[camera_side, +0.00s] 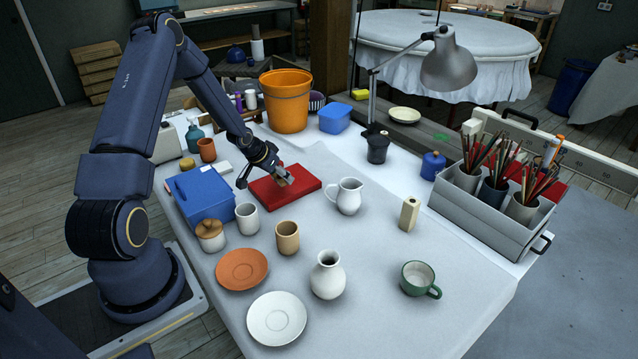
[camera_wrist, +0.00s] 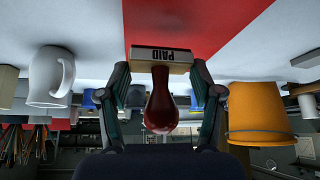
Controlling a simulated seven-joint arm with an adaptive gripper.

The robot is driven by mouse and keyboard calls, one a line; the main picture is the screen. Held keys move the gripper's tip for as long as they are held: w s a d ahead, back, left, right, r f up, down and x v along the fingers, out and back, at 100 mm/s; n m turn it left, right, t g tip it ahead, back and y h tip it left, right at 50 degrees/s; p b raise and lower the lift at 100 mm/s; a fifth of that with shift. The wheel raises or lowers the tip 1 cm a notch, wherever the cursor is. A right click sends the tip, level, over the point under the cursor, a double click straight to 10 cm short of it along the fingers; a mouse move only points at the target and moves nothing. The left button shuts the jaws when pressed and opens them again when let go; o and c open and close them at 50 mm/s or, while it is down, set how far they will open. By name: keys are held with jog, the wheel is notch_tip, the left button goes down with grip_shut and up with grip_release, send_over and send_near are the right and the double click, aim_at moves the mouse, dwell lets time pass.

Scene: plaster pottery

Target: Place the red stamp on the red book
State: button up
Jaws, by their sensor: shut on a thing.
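The red stamp (camera_wrist: 160,105) has a dark red rounded handle and a pale block marked PAID. My gripper (camera_wrist: 161,72) is shut on it, with one finger at each side of the block. In the side view my gripper (camera_side: 272,174) is over the left part of the red book (camera_side: 305,184), which lies flat on the table. The stamp is mostly hidden there by the fingers. The book also shows in the wrist view (camera_wrist: 200,25), behind the stamp block. I cannot tell whether the stamp touches the book.
A blue box (camera_side: 202,197) stands left of the book, and a white pitcher (camera_side: 348,196) stands to its right. An orange bucket (camera_side: 285,105) is behind it. Cups (camera_side: 287,238), a vase (camera_side: 327,275) and saucers (camera_side: 277,318) stand in front. The table's middle right is fairly clear.

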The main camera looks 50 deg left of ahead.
aim_at(277, 179)
jog(key=shift+w+f, duration=0.15)
jog(key=shift+f, duration=1.55)
jog(key=shift+f, duration=0.1)
jog(key=o, duration=1.1)
jog(key=shift+o, duration=0.2)
